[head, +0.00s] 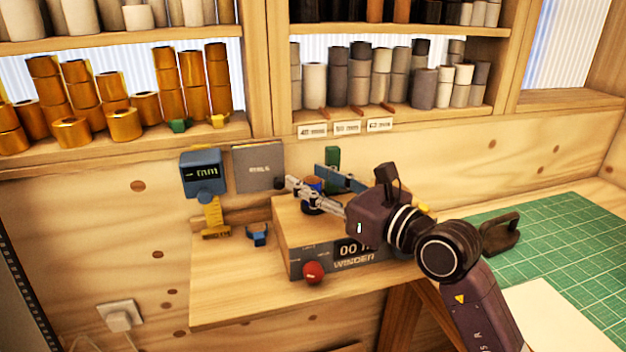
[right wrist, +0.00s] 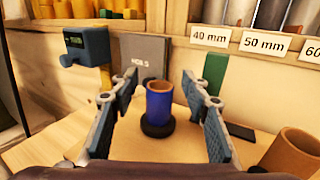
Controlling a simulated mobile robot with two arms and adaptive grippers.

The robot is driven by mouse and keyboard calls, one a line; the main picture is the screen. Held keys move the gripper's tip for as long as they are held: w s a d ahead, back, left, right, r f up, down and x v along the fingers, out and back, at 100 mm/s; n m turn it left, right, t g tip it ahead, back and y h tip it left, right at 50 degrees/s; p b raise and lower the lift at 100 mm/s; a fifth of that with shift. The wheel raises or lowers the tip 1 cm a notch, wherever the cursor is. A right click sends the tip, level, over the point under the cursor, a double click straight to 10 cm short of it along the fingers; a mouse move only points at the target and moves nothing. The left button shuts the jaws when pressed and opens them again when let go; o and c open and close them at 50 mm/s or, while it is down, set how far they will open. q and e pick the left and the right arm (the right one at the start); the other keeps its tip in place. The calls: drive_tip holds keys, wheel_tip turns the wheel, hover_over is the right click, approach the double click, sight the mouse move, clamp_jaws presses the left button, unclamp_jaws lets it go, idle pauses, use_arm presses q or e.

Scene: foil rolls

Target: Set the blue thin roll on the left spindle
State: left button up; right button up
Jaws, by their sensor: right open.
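The blue thin roll (right wrist: 159,103) stands upright on a black round base (right wrist: 157,126) on top of the wooden winder. The spindle pin itself is hidden. In the head view, the roll (head: 315,184) is partly covered by my right gripper (head: 303,175). The right wrist view shows the right gripper (right wrist: 159,77) open, one finger on each side of the roll, with gaps between fingers and roll. A brown roll (right wrist: 292,154) stands to the right in the right wrist view. My left gripper is not in view.
The winder (head: 307,262) has a red knob (head: 313,272) in front. A blue device (head: 202,172) and a grey panel (head: 259,167) are on the wall behind. Shelves of rolls stand above. A green cutting mat (head: 570,240) lies at right.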

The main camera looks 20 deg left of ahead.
drive_tip(key=shift+r, duration=0.2)
wheel_tip(320, 180, up, 10)
drive_tip(key=shift+f, duration=0.15)
idle(0.6)
